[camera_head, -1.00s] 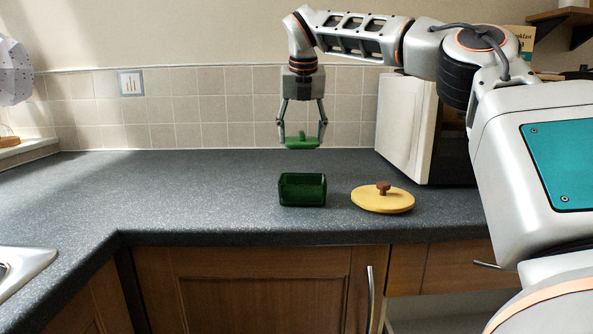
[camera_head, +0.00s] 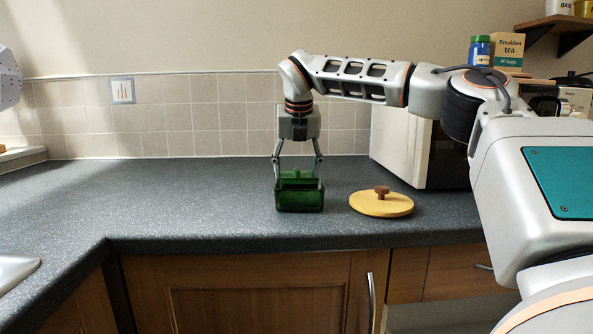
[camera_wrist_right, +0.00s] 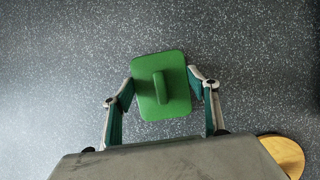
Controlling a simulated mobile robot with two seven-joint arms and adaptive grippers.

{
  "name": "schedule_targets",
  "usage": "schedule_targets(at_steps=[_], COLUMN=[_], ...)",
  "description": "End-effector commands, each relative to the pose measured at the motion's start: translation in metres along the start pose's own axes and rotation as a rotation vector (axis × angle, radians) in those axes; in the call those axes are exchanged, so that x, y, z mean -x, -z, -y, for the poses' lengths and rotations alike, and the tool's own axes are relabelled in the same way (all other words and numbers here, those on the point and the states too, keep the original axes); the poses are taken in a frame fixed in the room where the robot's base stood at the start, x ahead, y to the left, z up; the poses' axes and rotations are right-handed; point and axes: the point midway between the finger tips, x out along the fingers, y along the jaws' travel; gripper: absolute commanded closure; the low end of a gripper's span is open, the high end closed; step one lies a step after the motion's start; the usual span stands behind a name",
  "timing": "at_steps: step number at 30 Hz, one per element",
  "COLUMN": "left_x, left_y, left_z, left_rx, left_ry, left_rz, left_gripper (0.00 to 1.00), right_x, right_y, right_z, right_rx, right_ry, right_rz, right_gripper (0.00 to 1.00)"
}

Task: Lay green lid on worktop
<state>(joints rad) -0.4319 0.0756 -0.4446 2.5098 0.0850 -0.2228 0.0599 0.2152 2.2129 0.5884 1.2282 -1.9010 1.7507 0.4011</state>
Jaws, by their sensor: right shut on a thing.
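My right gripper (camera_head: 298,178) is shut on the green lid (camera_head: 297,174), with a finger at each side of it. In the right wrist view the lid (camera_wrist_right: 160,85) is a rounded rectangle with a bar handle on top, between the fingertips (camera_wrist_right: 164,88). In the head view the lid is low behind the open dark green box (camera_head: 300,201), which hides its lower part. I cannot tell whether the lid touches the grey speckled worktop (camera_head: 190,205). The box does not show in the wrist view. My left gripper is not in view.
A round yellow lid (camera_head: 381,205) with a brown knob lies right of the box; its edge shows in the wrist view (camera_wrist_right: 284,154). A white appliance (camera_head: 402,150) stands at the back right. The worktop left of the box is clear up to the sink (camera_head: 15,270).

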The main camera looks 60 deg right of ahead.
Motion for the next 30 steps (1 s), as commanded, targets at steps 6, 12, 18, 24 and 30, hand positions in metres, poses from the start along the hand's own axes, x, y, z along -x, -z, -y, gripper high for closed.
schedule_targets(at_steps=[6, 12, 18, 24, 30], left_x=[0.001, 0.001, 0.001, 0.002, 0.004], left_y=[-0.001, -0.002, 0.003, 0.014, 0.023], left_z=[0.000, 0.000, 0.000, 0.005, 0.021], left_rx=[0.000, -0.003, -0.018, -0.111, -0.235], left_ry=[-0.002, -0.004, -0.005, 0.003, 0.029], left_rz=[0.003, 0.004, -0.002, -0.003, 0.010], left_gripper=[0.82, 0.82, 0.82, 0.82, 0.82], right_x=[-0.003, -0.003, 0.009, 0.050, 0.091], right_y=[0.001, 0.001, -0.001, -0.003, -0.003], right_z=[0.000, 0.000, 0.000, 0.001, 0.001], right_rx=[0.000, 0.000, 0.000, -0.002, -0.002], right_ry=[0.001, 0.001, -0.001, -0.004, -0.004], right_rz=[-0.001, -0.001, 0.002, 0.009, 0.008], right_gripper=[0.24, 0.24, 0.24, 0.24, 0.24])
